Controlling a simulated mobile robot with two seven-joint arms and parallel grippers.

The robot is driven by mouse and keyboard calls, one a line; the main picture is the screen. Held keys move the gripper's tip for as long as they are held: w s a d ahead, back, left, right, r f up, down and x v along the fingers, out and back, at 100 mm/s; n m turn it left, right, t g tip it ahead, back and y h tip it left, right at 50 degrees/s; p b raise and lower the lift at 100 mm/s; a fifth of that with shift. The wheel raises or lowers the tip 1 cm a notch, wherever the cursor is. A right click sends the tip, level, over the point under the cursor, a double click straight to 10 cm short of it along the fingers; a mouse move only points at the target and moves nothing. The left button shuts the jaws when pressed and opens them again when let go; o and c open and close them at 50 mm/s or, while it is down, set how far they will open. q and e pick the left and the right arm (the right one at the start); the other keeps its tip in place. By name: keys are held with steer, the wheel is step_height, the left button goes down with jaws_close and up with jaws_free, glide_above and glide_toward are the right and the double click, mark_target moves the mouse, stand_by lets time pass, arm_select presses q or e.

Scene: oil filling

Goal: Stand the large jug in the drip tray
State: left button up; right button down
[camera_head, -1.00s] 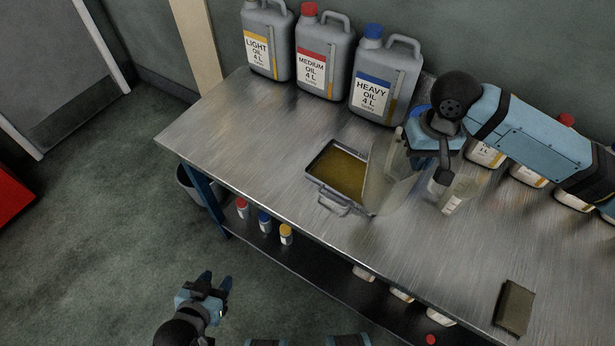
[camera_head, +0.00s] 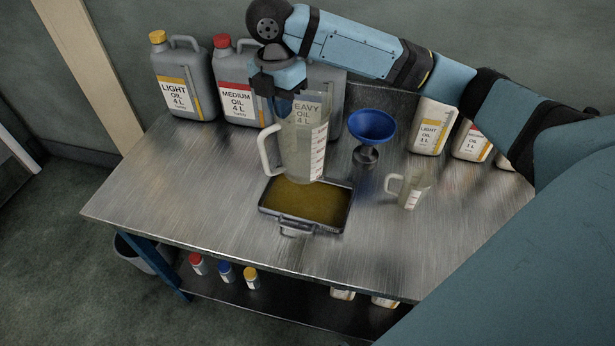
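The large clear jug (camera_head: 301,150) is upright, its handle (camera_head: 266,150) to the left. My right gripper (camera_head: 284,103) is at its upper rim from above and appears shut on it; the fingertips are partly hidden. The drip tray (camera_head: 349,205) lies on the metal bench with brown-gold liquid or residue in it and a handle at the front. The jug's base shows over the back part of the tray; I cannot tell whether it touches the tray. My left gripper is not in view.
A blue funnel (camera_head: 372,127) on a stand and a small clear jug (camera_head: 411,190) are to the right. Large oil cans (camera_head: 240,85) line the back, one partly hidden behind the jug. Small oil cans (camera_head: 433,125) stand at back right. The bench's left part is clear.

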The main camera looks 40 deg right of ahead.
step_height(320, 180, down, 17)
steer(key=w+n+b, duration=0.1)
steer(key=n+b, duration=0.1)
steer(key=n, duration=0.4)
steer(key=shift+d+f+n, duration=0.2)
steer(key=shift+d+n, duration=0.2)
steer(key=shift+d, duration=0.05)
steer(key=shift+f, duration=0.1)
steer(key=c, duration=1.3)
jaws_free()
steer(key=r, duration=1.2)
steer(key=shift+w+a+r, duration=0.15)
steer(key=shift+w+a, duration=0.05)
steer(key=shift+a, duration=0.05)
